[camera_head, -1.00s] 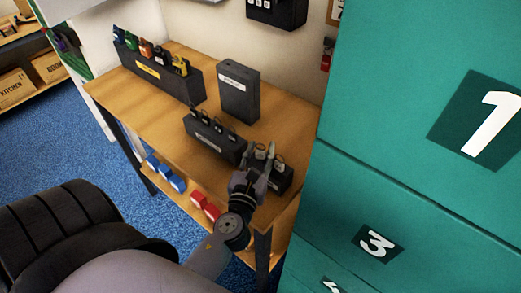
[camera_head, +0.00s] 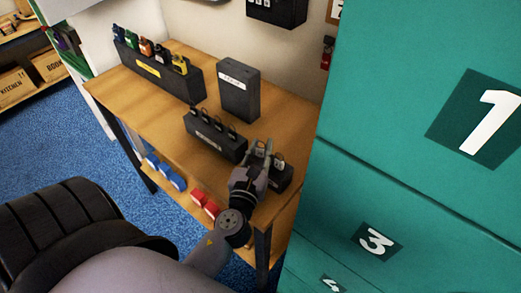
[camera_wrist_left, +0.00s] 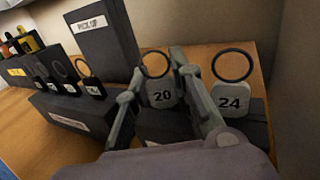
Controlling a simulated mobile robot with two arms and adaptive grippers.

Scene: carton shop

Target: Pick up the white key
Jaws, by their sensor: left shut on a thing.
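A whitish-grey key tag marked 20 (camera_wrist_left: 162,94), with a dark ring on top, stands at a dark holder in the left wrist view. My left gripper (camera_wrist_left: 163,78) is shut on this white key, with one finger on each side of its tag. In the head view my left gripper (camera_head: 259,150) is at the holder near the front right corner of the table. A similar tag marked 24 (camera_wrist_left: 231,103) stands just to the right, outside the fingers. My right gripper is not in view.
A dark block with several black keys (camera_head: 215,139) stands left of the gripper. Behind it are a tall dark box labelled PICK UP (camera_head: 239,91) and a long rack of coloured keys (camera_head: 160,75). Teal lockers (camera_head: 420,150) stand close on the right.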

